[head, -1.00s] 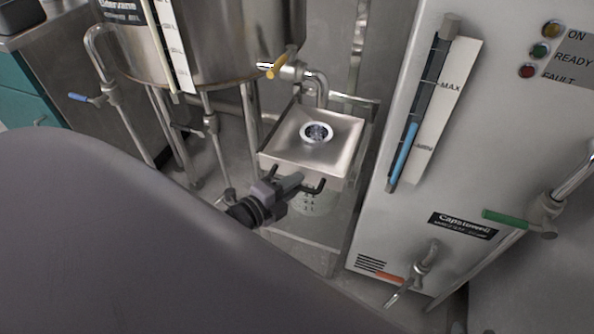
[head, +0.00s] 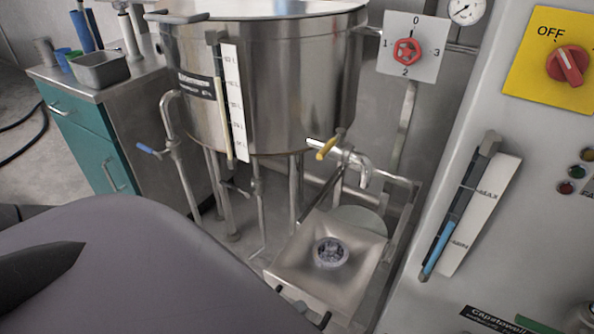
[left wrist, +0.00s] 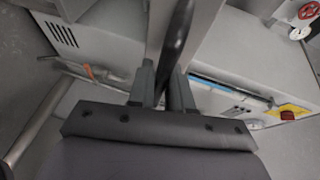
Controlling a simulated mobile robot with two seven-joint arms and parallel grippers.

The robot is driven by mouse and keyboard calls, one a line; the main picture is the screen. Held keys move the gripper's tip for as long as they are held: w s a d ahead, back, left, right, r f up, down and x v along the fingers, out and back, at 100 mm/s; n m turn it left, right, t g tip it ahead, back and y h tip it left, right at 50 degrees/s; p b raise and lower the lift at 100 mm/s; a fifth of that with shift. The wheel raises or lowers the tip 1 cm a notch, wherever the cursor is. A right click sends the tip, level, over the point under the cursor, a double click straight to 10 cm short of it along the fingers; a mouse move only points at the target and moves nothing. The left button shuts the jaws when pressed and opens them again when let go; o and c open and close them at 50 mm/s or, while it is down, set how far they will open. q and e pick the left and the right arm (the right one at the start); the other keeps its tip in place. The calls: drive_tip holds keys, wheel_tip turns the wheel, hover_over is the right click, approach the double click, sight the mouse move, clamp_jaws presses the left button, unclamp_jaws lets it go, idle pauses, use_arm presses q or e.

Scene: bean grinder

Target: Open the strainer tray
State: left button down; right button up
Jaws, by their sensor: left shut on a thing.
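The strainer tray (head: 290,255) is a square metal tray with a round strainer (head: 330,253) in its middle. It stands drawn out towards me, with a pale round container (head: 362,217) showing behind its far edge. Black ends of its front handle (head: 325,319) show at its near edge. In the left wrist view the dark handle (left wrist: 178,35) runs between the fingers of my left gripper (left wrist: 162,88), which is shut on it. My right gripper is in neither view.
A white machine panel (head: 500,230) closes off the right side. A teal cabinet (head: 90,150) stands at the left.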

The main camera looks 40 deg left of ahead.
use_arm(q)
drive_tip(key=c, duration=1.1)
unclamp_jaws()
drive_tip(key=shift+s, duration=0.1)
drive_tip(key=p+v, duration=0.1)
drive_tip(key=v, duration=0.6)
